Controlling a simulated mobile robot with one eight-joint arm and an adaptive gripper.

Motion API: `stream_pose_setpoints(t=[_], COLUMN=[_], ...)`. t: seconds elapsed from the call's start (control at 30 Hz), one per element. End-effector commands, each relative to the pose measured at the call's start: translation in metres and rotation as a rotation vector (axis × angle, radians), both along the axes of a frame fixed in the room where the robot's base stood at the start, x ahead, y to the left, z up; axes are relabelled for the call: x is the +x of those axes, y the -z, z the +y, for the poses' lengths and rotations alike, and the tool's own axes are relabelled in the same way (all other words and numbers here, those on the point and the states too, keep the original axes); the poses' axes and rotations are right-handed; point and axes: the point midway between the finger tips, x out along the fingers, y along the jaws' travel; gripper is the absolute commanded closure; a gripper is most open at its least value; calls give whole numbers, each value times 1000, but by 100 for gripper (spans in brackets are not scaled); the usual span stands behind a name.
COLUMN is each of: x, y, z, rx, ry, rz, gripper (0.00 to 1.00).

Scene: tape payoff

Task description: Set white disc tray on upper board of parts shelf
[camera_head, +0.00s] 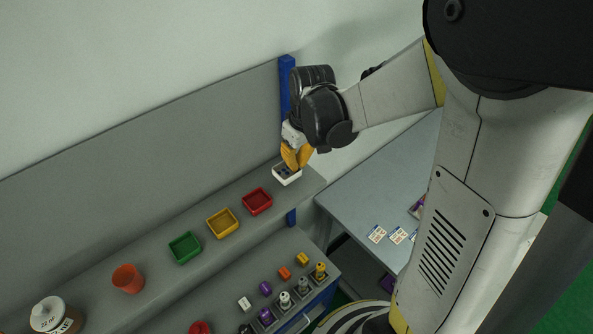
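A small white tray (288,181) with dark pieces inside is at the right end of the upper board (150,243) of the grey parts shelf. It looks level and in line with the coloured trays; whether it rests on the board or hangs just above it is hard to tell. My gripper (297,164) points down, its orange fingers right at the tray's far side. The fingers hide part of the rim, so I cannot see whether they grip it.
Red (257,201), yellow (222,223) and green (185,247) trays stand left of the white one, then an orange cup (128,278) and a labelled white jar (55,317). Small coloured parts crowd the lower board (235,285). A blue post (286,85) rises behind my gripper. A grey table (375,190) stands right.

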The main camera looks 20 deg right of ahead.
Motion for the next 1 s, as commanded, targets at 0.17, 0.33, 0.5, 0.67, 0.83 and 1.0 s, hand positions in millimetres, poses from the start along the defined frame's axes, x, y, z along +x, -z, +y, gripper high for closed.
stream_pose_setpoints(t=[0.17, 0.33, 0.5, 0.67, 0.83, 1.0], x=[1, 0, 0, 0, 0, 0], y=[28, 36, 36, 40, 39, 39], z=[0, 0, -1, -1, -1, -1], rx=[0, 0, 0, 0, 0, 0], ry=[0, 0, 0, 0, 0, 0], rz=[0, 0, 0, 0, 0, 0], gripper=[100, 100, 100, 94, 73, 73])
